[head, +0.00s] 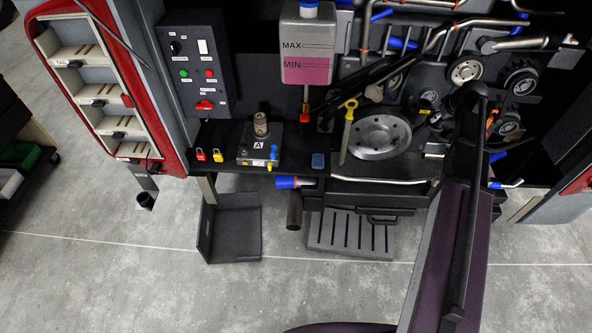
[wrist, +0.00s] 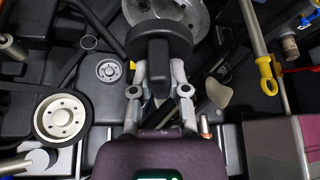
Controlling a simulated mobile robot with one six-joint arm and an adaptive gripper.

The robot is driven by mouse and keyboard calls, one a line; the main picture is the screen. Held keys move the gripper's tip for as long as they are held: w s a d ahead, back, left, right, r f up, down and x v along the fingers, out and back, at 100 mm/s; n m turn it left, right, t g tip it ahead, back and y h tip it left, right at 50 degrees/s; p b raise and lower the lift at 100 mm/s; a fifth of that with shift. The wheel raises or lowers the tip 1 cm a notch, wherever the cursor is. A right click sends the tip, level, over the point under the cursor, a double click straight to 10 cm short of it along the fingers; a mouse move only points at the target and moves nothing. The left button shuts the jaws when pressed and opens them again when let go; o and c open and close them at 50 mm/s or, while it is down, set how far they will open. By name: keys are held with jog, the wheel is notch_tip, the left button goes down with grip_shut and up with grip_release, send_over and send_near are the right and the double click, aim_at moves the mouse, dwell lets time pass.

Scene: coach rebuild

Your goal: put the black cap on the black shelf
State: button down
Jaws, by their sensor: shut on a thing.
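The black cap (wrist: 159,36) is a round dark disc with a raised grip bar, in the upper middle of the wrist view. My gripper (wrist: 158,72) is shut on that bar, with one grey finger on each side. In the head view my arm reaches up at the right to the machinery, and its end hides the gripper and most of what lies around it. A black shelf (head: 232,232), an L-shaped tray with an upright left wall, is at the lower left of the machine. Its floor looks bare.
A dark ledge above the shelf carries padlocks (head: 209,155) and a grey box marked A (head: 259,145). A yellow-handled dipstick (head: 348,130) stands beside a silver disc (head: 380,136). A pink fluid tank (head: 307,45) is behind. Open floor lies in front.

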aim_at(437, 126)
jog(key=shift+s+f+b, duration=0.2)
jog(key=shift+f+b, duration=0.55)
jog(key=shift+f, duration=0.1)
jog(key=shift+s+f+b, duration=0.2)
jog(key=shift+f+b, duration=0.5)
jog(key=shift+f, duration=0.15)
notch_tip(437, 126, down, 5)
jog(key=b, duration=0.4)
jog(key=shift+r+b, duration=0.2)
jog(key=shift+b, duration=0.15)
jog(key=shift+s+d, duration=0.1)
